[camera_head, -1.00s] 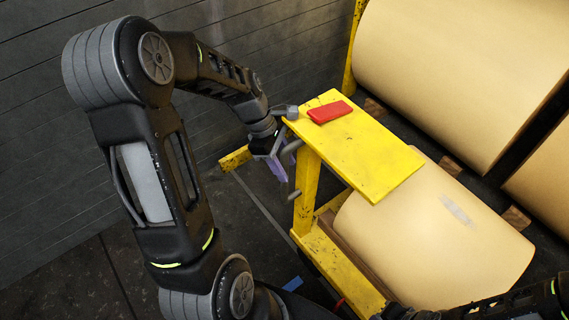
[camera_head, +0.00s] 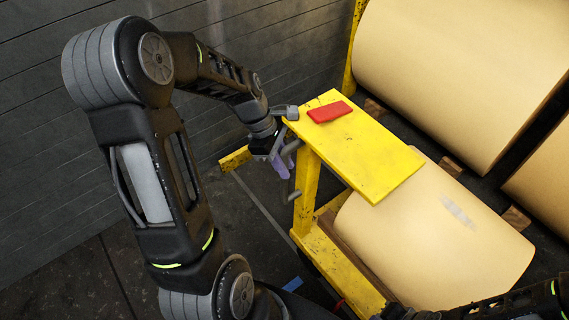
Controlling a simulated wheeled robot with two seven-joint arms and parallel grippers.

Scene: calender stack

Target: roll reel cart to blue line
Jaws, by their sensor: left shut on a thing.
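The reel cart (camera_head: 308,197) is a yellow metal frame with a flat yellow top plate. A large tan paper reel (camera_head: 430,235) shows under and beside the plate. Grey handle stubs (camera_head: 293,194) stick out from the cart's left post. My left gripper (camera_head: 281,157) is at the upper stub beside the post, shut on the cart's handle; the exact contact is partly hidden. A purple piece shows at its fingers. A short blue patch (camera_head: 292,284) lies on the dark floor, perhaps part of the blue line. Part of my right arm (camera_head: 500,309) shows at the bottom right; its gripper's jaws cannot be made out.
A red flat object (camera_head: 329,111) lies on the cart's top plate. More large tan reels (camera_head: 460,70) stand close behind, at the right. A grey plank wall (camera_head: 40,130) is at the left. The floor (camera_head: 75,285) at the lower left is clear.

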